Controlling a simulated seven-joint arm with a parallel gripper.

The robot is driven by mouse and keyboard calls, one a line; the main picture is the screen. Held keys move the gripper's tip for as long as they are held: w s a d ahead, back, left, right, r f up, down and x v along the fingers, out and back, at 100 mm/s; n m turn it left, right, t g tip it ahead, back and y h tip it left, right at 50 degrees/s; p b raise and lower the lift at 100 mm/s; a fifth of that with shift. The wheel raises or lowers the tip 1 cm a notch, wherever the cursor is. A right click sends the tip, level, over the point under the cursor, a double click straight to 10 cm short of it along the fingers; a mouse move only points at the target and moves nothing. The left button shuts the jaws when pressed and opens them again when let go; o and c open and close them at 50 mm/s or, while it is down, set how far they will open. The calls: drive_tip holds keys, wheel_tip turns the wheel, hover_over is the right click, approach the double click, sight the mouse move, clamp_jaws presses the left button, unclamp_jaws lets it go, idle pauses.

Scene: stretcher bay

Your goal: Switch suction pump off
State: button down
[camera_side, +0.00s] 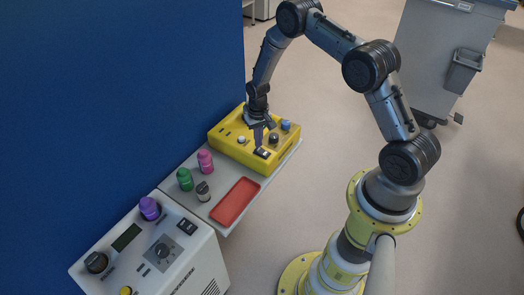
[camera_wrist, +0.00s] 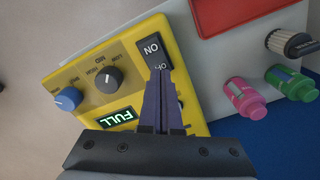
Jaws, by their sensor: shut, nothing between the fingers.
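The yellow suction pump (camera_side: 225,141) sits on the far end of a grey shelf; its panel also fills the left of the wrist view (camera_wrist: 75,75). Its black rocker switch (camera_wrist: 151,52), marked ON and OFF, also shows in the side view (camera_side: 262,153). My gripper (camera_wrist: 163,75) is shut and empty, pointing down at the panel. Its fingertips are at the OFF end of the switch and partly cover it; I cannot tell whether they touch. A display (camera_wrist: 117,117) glows green and reads FULL.
On the panel are a black LOW-MID-HIGH dial (camera_wrist: 109,79) and a blue knob (camera_wrist: 68,99). A blue wall (camera_side: 120,90) stands close behind; a white machine (camera_side: 150,262) is nearer.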

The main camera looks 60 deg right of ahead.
sight(258, 149)
drive_tip(key=shift+f, duration=0.95)
idle(0.7)
drive_tip(key=shift+r, duration=3.5)
